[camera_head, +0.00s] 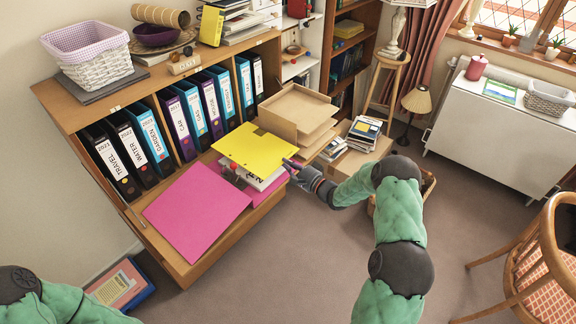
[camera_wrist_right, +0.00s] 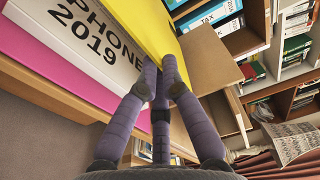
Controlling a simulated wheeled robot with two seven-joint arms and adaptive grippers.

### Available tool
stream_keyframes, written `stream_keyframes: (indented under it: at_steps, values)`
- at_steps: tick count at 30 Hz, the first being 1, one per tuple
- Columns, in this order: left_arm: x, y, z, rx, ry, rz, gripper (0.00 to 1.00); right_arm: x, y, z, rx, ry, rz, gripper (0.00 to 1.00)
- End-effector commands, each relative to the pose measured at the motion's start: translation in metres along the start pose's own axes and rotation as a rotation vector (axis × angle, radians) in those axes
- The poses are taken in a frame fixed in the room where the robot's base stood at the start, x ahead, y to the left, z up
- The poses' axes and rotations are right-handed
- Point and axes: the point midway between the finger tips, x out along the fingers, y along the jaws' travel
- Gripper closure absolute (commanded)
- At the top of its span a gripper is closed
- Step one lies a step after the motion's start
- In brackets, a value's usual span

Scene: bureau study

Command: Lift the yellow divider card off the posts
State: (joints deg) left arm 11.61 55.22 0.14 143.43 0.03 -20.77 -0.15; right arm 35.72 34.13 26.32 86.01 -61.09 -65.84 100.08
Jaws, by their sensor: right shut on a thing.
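The yellow divider card (camera_head: 258,148) is a flat sheet above an opened binder with pink covers (camera_head: 198,212) on the cabinet shelf. My right gripper (camera_head: 292,166) is shut on the card's right edge. In the right wrist view the fingers (camera_wrist_right: 168,72) meet at the edge of the yellow card (camera_wrist_right: 142,24). Below the card is the binder's white block, labelled PHONE 2019 (camera_wrist_right: 85,38). A bit of the binder's ring mechanism (camera_head: 234,179) shows at the card's lower left. I cannot tell whether the card is clear of the posts. My left gripper is out of view.
A row of upright binders (camera_head: 170,122) stands behind the open one. A cardboard tray stack (camera_head: 298,108) is just right of the card. The floor in front is open, with a chair (camera_head: 535,250) at the right.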

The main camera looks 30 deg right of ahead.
Motion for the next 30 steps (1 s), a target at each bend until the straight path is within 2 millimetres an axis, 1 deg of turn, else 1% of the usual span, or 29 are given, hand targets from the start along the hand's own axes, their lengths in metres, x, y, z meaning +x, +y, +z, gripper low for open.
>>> stream_keyframes:
  at_steps: [1, 15, 26, 30]
  values:
    - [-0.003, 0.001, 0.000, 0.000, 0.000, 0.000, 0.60, 0.000, -0.004, 0.000, -0.001, 0.000, -0.001, 1.00]
    - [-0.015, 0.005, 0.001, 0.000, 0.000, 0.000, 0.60, 0.001, -0.024, 0.000, -0.001, 0.000, -0.002, 1.00]
    - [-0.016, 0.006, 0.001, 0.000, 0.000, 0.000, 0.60, 0.001, -0.025, 0.000, 0.000, 0.000, -0.001, 1.00]
    - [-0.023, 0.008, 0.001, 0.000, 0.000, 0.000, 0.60, 0.001, -0.038, -0.001, -0.001, 0.000, -0.002, 1.00]
